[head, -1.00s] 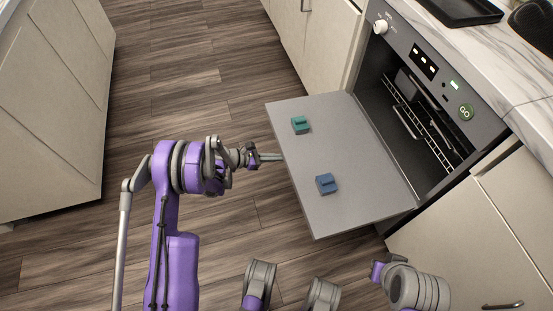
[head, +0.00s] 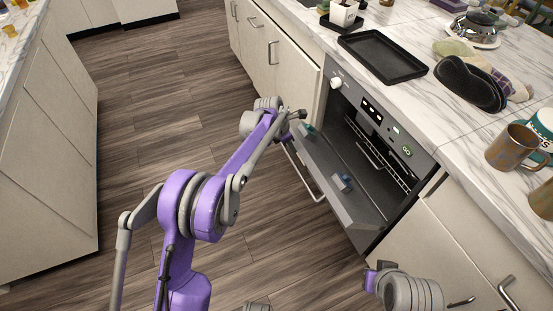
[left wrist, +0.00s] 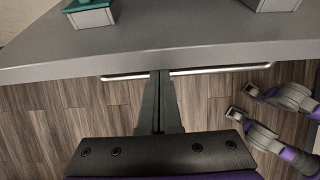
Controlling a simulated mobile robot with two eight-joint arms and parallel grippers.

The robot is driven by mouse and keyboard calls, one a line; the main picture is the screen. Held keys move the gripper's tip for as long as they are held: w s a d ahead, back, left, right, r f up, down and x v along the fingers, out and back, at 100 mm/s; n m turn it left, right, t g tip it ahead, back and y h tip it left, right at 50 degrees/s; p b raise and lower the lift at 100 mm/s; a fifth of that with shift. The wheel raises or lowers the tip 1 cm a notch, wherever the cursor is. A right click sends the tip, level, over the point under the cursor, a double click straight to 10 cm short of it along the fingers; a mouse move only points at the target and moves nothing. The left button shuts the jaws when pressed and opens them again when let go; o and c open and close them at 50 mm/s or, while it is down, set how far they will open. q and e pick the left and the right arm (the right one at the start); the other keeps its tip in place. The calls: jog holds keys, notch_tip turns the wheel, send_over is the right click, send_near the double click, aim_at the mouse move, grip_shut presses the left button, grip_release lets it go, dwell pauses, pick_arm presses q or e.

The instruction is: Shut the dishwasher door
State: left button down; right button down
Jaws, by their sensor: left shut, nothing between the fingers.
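The grey dishwasher door (head: 335,175) is tilted partly up, and its opening still shows. The dishwasher (head: 375,120) stands under the marble counter. My left gripper (head: 299,114) is at the door's far upper corner in the head view, its fingertips hard to make out there. In the left wrist view its fingers (left wrist: 158,100) are shut and empty, beside the door's edge (left wrist: 200,55) and across the line of the door's bar handle (left wrist: 220,69). Whether they touch is unclear. My right gripper's fingers are not visible.
The counter holds a black tray (head: 383,56), a dark oven mitt (head: 468,83) and mugs (head: 512,147). Cabinets flank the dishwasher. A cabinet island (head: 45,170) stands at the left. The wooden floor (head: 150,110) between is clear.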

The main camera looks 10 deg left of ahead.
aim_at(304, 144)
pick_arm(q)
jog(key=w+d+r+p, duration=0.1)
jog(key=d+r, duration=0.1)
jog(key=w+d+r, duration=0.1)
jog(key=w+d, duration=0.1)
jog(key=shift+r+p, duration=0.35)
jog(key=shift+p, duration=0.05)
